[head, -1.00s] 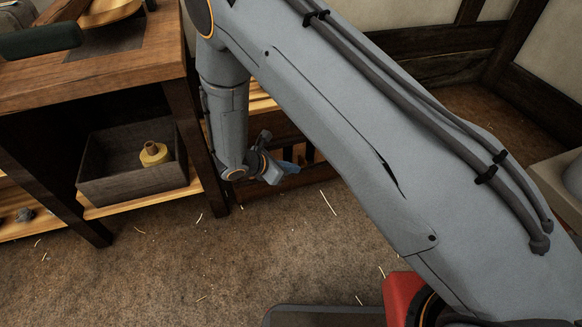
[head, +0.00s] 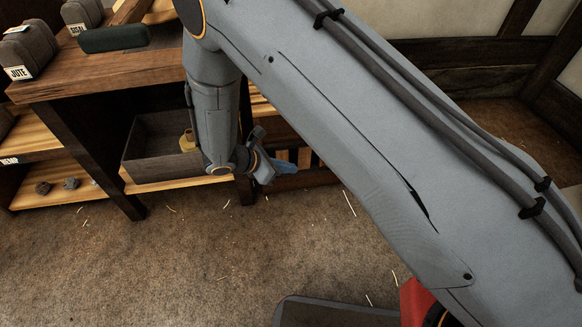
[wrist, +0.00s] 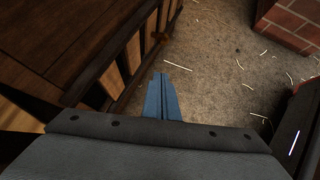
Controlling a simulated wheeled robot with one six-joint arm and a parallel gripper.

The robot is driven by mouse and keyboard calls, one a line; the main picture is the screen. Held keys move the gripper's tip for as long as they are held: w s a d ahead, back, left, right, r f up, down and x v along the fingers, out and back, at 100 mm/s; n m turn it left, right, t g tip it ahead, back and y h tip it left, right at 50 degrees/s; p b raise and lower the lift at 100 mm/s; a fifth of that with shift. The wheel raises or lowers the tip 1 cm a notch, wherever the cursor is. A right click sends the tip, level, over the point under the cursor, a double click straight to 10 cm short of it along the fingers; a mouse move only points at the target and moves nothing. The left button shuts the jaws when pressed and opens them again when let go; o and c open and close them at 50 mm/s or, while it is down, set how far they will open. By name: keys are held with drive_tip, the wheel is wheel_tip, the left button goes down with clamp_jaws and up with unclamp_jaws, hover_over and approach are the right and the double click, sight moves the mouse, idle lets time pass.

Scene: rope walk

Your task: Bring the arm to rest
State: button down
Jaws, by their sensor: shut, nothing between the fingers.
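My gripper (head: 284,166) hangs low at the end of my folded arm, in front of the dark shelving, in the head view. Its blue fingers (wrist: 161,98) show in the wrist view, shut together and empty, above the brown floor (wrist: 215,60). In the wrist view a slatted wooden side lies left of the fingers, apart from them as far as I can tell.
A wooden bench (head: 110,75) stands at left with a box labelled JUTE (head: 28,50) on top. A grey bin (head: 150,150) with a yellow object (head: 187,140) sits on its lower shelf. Brick (wrist: 290,22) shows at the wrist view's upper right. Open floor lies in front.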

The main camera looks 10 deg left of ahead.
idle(0.3)
drive_tip(key=s+d+r+m+g+y, duration=0.35)
drive_tip(key=s+r+m, duration=0.4)
drive_tip(key=r, duration=0.65)
drive_tip(key=s+d+r+m+g+y, duration=0.2)
drive_tip(key=s+d+r+m, duration=0.2)
drive_tip(key=s+r+m, duration=0.65)
drive_tip(key=s+d+r+m+y, duration=0.2)
drive_tip(key=s+r+y, duration=0.2)
drive_tip(key=s+r, duration=0.55)
drive_tip(key=d+r+m+h+p, duration=0.1)
drive_tip(key=d+r+m+p, duration=0.2)
drive_tip(key=d+r+p, duration=0.7)
drive_tip(key=w+d+r+m+h+p, duration=0.1)
drive_tip(key=d+r+m+p, duration=0.2)
drive_tip(key=d+r+p, duration=0.7)
wheel_tip(320, 180, up, 7)
drive_tip(key=p, duration=1.6)
drive_tip(key=shift+d+f+g, duration=0.15)
drive_tip(key=shift+d+g, duration=0.05)
drive_tip(key=shift+g, duration=0.15)
